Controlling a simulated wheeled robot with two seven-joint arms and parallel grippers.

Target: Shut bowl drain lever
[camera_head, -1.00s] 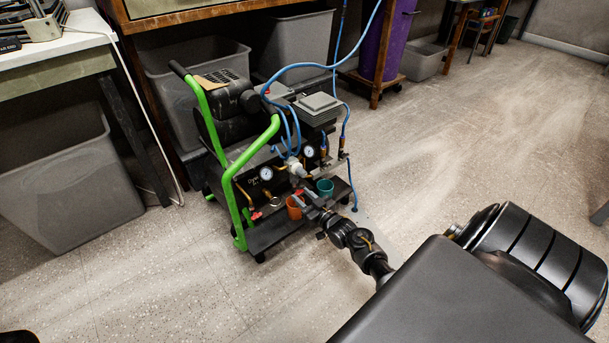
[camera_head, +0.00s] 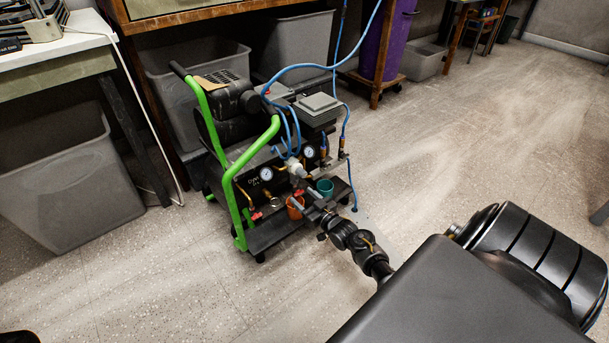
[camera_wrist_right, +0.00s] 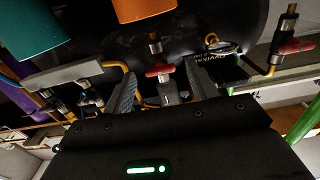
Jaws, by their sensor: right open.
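My right gripper (camera_head: 303,203) is at the front of the compressor (camera_head: 245,150), beside the orange cup (camera_head: 295,207). In the right wrist view my gripper (camera_wrist_right: 163,85) is open, with one finger on each side of a small red lever (camera_wrist_right: 160,70) on a metal valve fitting. I cannot tell whether the fingers touch it. A second red lever (camera_wrist_right: 295,46) sits on a brass fitting at the right of that view; a red lever (camera_head: 257,216) also shows left of the orange cup in the head view. Which lever is the bowl drain is not marked. My left gripper is out of view.
The teal cup (camera_head: 325,187) stands right of the orange one. A green handle frame (camera_head: 232,180) and blue hoses (camera_head: 300,68) surround the compressor. Grey bins (camera_head: 70,190) stand at the left and behind. The floor (camera_head: 450,130) to the right is clear.

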